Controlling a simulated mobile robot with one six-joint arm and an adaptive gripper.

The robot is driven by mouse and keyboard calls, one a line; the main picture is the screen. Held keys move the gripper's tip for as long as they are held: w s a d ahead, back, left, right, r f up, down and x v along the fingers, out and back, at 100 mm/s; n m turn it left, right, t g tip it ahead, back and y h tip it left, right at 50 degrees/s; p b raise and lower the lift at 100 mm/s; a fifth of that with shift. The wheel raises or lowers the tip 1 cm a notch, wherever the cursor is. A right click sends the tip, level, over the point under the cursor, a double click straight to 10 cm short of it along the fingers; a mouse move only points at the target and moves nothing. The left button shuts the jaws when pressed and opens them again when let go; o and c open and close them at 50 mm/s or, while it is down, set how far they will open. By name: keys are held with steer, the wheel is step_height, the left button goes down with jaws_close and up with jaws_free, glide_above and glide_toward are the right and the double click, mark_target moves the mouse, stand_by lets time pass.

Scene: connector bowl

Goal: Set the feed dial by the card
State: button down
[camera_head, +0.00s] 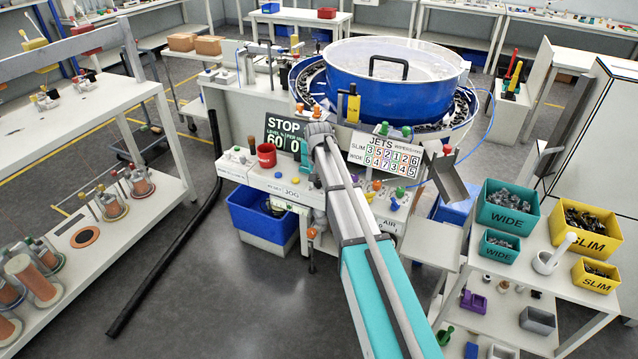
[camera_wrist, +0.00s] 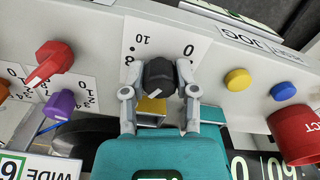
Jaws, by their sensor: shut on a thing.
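The black feed dial (camera_wrist: 158,73) is in the wrist view, on a white scale plate (camera_wrist: 143,28) where 0, 10 and 8 can be read. A pale mark shows on the dial; its exact setting is hard to read. My gripper (camera_wrist: 158,88) is shut on the dial, one finger on each side. In the head view my arm hides the dial and fingers. The JETS card (camera_head: 385,157) has SLIM and WIDE rows of digits; its corner (camera_wrist: 28,165) shows in the wrist view. The display (camera_head: 286,135) reads STOP, 60 and 0.
A red knob (camera_wrist: 50,62) and a purple knob (camera_wrist: 60,104) are left of the dial. Yellow (camera_wrist: 237,79) and blue (camera_wrist: 283,91) buttons and a red cup-like piece (camera_wrist: 297,135) are on its right. The blue bowl (camera_head: 375,92) stands behind; WIDE bins (camera_head: 507,222) are at right.

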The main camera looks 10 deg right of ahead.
steer(key=shift+c, duration=1.9)
jaws_free()
steer(key=s+r+n+p, duration=0.2)
steer(key=s+n, duration=0.1)
steer(key=s, duration=2.5)
steer(key=shift+s+d+r+n+p, duration=0.2)
steer(key=shift+s+r+n+p, duration=0.1)
steer(key=shift+s+r+p, duration=0.1)
